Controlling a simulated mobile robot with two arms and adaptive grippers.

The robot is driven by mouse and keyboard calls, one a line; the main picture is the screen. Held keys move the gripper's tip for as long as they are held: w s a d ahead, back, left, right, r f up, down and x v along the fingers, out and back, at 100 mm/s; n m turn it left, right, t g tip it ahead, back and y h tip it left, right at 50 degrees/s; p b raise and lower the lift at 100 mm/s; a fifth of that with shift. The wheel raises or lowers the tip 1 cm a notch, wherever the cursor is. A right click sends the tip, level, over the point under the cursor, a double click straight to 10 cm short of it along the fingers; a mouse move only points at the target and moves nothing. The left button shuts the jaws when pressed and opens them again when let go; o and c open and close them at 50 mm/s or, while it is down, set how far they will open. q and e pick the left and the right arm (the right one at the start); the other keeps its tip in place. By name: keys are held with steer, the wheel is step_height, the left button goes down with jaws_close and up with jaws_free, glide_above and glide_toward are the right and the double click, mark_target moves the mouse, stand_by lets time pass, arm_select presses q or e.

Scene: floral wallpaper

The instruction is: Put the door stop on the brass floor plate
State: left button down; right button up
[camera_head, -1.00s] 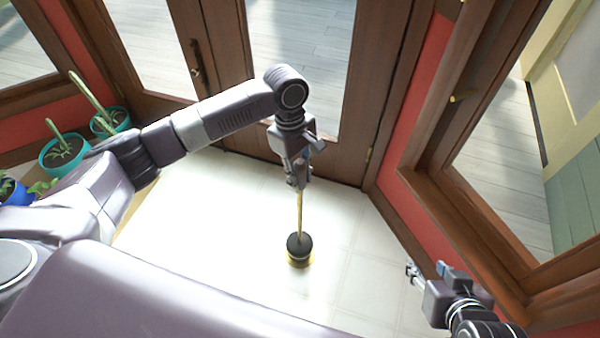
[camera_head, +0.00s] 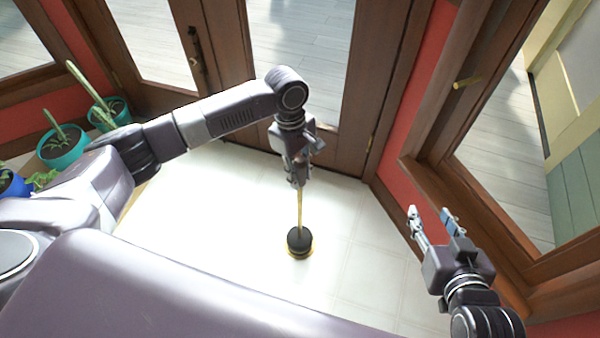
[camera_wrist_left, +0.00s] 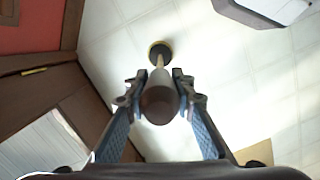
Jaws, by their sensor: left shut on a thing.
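The door stop has a black round base (camera_head: 299,241), a thin brass rod (camera_head: 300,208) and a brown knob (camera_wrist_left: 159,104) at its top. My left gripper (camera_head: 298,182) is shut on its upper end and holds it about upright. The brass floor plate (camera_head: 309,251) shows as a gold rim around the lower edge of the black base; most of it is hidden. Whether the base touches the plate or hangs just above it, I cannot tell. My right gripper (camera_head: 432,218) is open and empty, at the right, away from the door stop.
The pale tiled floor (camera_head: 200,235) is clear around the plate. Brown glazed doors (camera_head: 230,80) stand behind. Potted plants (camera_head: 62,150) stand at the left. A red wall and a wood-framed window (camera_head: 460,190) are close to my right gripper.

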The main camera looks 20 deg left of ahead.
arm_select(q)
steer(key=shift+w+d+r, duration=0.1)
steer(key=shift+r, duration=0.1)
arm_select(e)
steer(key=shift+s+d+f, duration=0.1)
steer(key=shift+s+f, duration=0.1)
steer(key=shift+f, duration=0.05)
arm_select(q)
steer(key=c, duration=1.6)
jaws_free()
steer(key=shift+f, duration=0.2)
